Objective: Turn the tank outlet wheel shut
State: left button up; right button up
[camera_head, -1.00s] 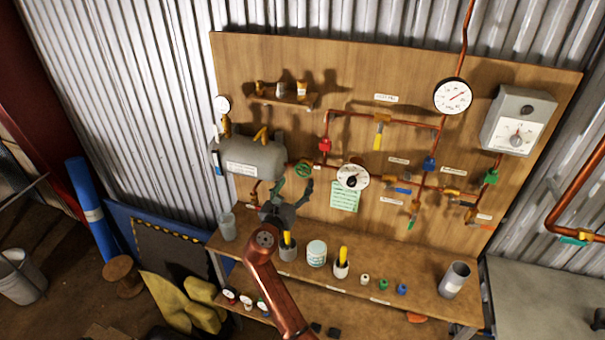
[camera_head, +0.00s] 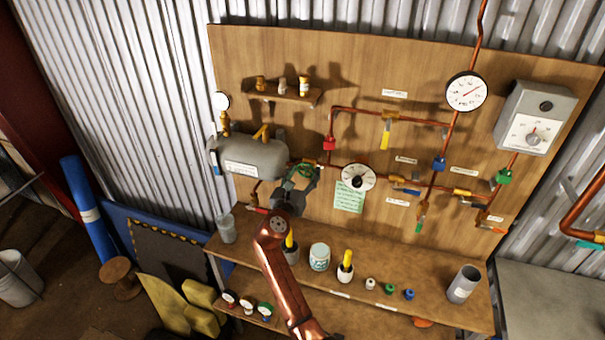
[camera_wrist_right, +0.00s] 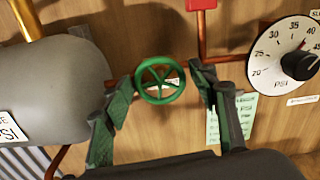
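The tank outlet wheel is a green spoked handwheel (camera_wrist_right: 160,80) on the copper pipe just right of the grey tank. It also shows in the head view (camera_head: 304,171), partly behind my gripper. My right gripper (camera_wrist_right: 158,95) is open, with one finger on each side of the wheel. In the right wrist view the fingers look apart from the rim, though the depth is hard to judge. In the head view my right gripper (camera_head: 297,183) reaches up to the wheel from below. My left gripper is not in view.
The grey tank (camera_head: 250,158) is close on the left. A pressure dial (camera_head: 358,178) and a green note (camera_head: 349,198) are close on the right. A red-handled valve (camera_head: 330,143) sits above. A shelf with cups and jars (camera_head: 319,257) runs below.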

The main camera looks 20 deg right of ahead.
jog(key=c, duration=0.8)
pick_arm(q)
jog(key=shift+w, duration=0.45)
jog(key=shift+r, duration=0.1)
pick_arm(e)
jog(key=shift+m, duration=0.3)
